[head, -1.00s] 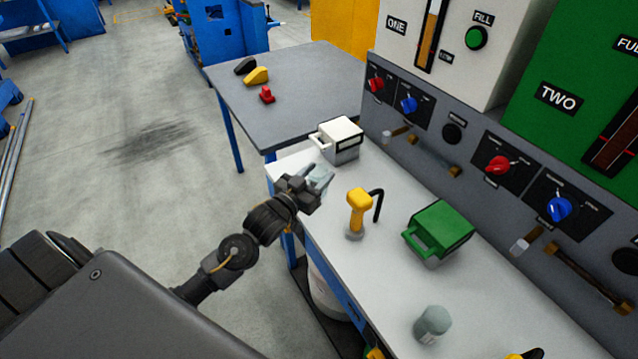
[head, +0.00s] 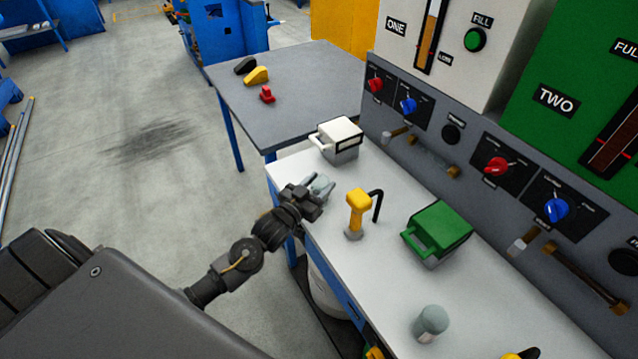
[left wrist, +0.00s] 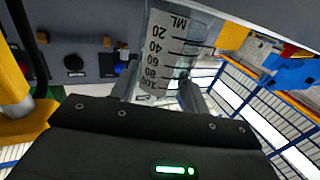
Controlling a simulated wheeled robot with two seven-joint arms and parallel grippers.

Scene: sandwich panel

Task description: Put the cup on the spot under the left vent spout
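My left gripper (head: 322,188) is over the near left edge of the white bench and holds a clear cup (left wrist: 165,50). In the left wrist view, the cup with its black ML scale stands between the two fingers. In the head view, the gripper hides much of the cup. Under the white unit marked ONE, the panel has a short pale-ended fitting (head: 397,134) and a black round part (head: 451,132); I cannot tell which is the left vent spout. No marked spot is distinct on the bench. My right gripper is not in view.
A white handled box (head: 340,146) stands behind the gripper. A yellow-topped tool (head: 357,205) with a black hook stands close to its right. A green handled box (head: 438,228) and a grey-green cylinder (head: 431,323) stand farther right.

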